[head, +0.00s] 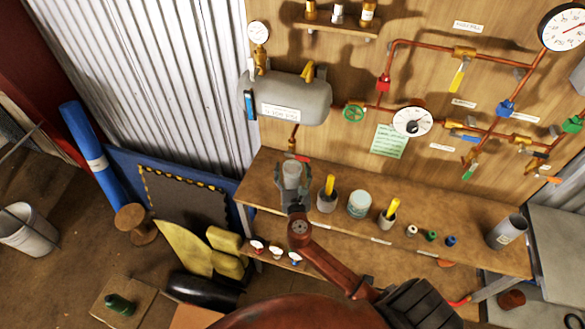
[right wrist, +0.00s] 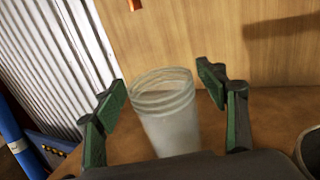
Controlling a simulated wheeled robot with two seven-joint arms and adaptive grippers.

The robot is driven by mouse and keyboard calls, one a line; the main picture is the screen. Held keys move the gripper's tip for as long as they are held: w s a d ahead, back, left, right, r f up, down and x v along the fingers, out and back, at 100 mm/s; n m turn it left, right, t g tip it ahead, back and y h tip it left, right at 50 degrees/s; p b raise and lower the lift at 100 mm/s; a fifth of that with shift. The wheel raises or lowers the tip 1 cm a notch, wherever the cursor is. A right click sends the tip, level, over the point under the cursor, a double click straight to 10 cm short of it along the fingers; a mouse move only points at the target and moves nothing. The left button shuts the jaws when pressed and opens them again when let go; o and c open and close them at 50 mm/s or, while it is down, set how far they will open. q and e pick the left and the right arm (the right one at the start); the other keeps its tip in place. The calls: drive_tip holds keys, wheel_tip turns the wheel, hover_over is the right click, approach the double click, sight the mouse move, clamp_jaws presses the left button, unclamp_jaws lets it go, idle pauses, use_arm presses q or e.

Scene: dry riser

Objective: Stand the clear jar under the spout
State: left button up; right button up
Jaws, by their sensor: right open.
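The clear jar (head: 291,174) stands upright at the left end of the wooden shelf; its threaded, open mouth shows in the right wrist view (right wrist: 166,112). My right gripper (head: 293,180) is open, with one finger on each side of the jar. In the right wrist view the gripper (right wrist: 163,90) shows gaps between its green-padded fingers and the jar. A copper spout (head: 294,138) with a red lever comes down from the grey tank (head: 290,98), just above the jar in the head view. Whether the jar is straight under it, I cannot tell. My left gripper is not in view.
On the shelf (head: 460,236), right of the jar, stand a pot with a yellow handle (head: 327,194), a pale tin (head: 359,204), another yellow-handled pot (head: 388,216), small bottles (head: 431,236) and a grey cylinder (head: 506,231). Copper pipes (head: 425,43) with valves cover the wall behind.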

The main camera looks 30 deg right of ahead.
drive_tip(key=shift+r, duration=0.15)
drive_tip(key=v, duration=1.2)
